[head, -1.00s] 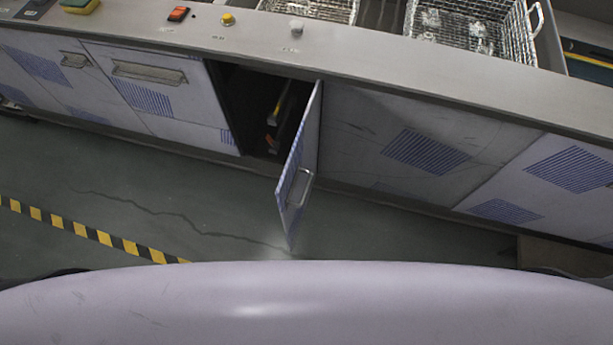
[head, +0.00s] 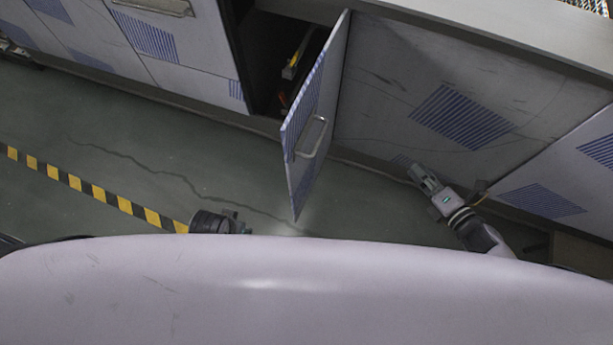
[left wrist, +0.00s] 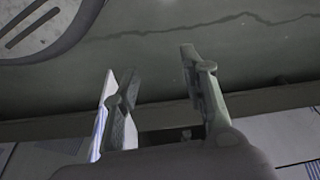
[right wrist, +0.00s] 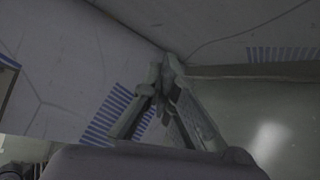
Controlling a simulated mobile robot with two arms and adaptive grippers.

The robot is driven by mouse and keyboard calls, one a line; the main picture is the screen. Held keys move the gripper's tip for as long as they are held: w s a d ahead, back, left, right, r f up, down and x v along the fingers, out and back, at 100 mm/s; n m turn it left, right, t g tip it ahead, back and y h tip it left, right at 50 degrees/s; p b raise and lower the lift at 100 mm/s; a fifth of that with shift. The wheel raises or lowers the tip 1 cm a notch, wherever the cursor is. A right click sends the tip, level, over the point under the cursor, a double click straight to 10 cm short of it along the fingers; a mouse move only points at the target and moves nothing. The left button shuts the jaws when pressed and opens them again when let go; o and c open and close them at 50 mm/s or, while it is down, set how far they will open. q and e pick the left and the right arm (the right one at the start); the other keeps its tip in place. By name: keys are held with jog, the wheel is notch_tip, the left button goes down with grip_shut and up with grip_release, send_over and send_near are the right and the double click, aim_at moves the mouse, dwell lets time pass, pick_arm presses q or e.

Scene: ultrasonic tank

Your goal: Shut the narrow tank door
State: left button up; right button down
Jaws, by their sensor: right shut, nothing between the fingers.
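The narrow tank door (head: 325,95) is pale with blue vent stripes and a metal handle (head: 312,137). It stands wide open, swung out towards me from its right side. The dark compartment (head: 285,55) shows to its left. My right gripper (head: 420,174) is shut and empty, to the right of the door and apart from it, in front of the striped fixed panel; its closed fingers show in the right wrist view (right wrist: 167,68). My left gripper (left wrist: 158,70) has its fingers apart with nothing between them. In the head view its end is partly hidden behind my body, below the door.
Inside the compartment is a yellow-and-grey item (head: 295,58). A wider closed panel (head: 175,45) lies left of the opening, a striped panel (head: 450,105) right of it. The floor (head: 100,190) is clear, with yellow-black tape (head: 95,200).

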jog(key=s+a+r+n+g+y+b, duration=0.1)
jog(key=s+a+r+n+y+b, duration=0.15)
jog(key=a+r+n+y, duration=0.5)
jog(key=n+g+y+b, duration=0.35)
jog(key=n+g, duration=0.25)
jog(key=n, duration=0.8)
send_near(294, 162)
jog(key=shift+h, duration=0.5)
jog(key=x, duration=0.2)
jog(key=r+x, duration=0.1)
jog(key=x, duration=0.2)
jog(key=shift+a+r, duration=0.1)
jog(key=shift+a, duration=0.2)
jog(key=shift+w+a, duration=0.1)
jog(key=shift+a, duration=0.3)
jog(key=shift+w+a, duration=0.15)
jog(key=shift+a, duration=0.25)
pick_arm(q)
jog(key=w+v, duration=0.1)
jog(key=v, duration=1)
jog(key=shift+r+t, duration=0.3)
jog(key=shift+t, duration=0.1)
jog(key=shift+r, duration=0.1)
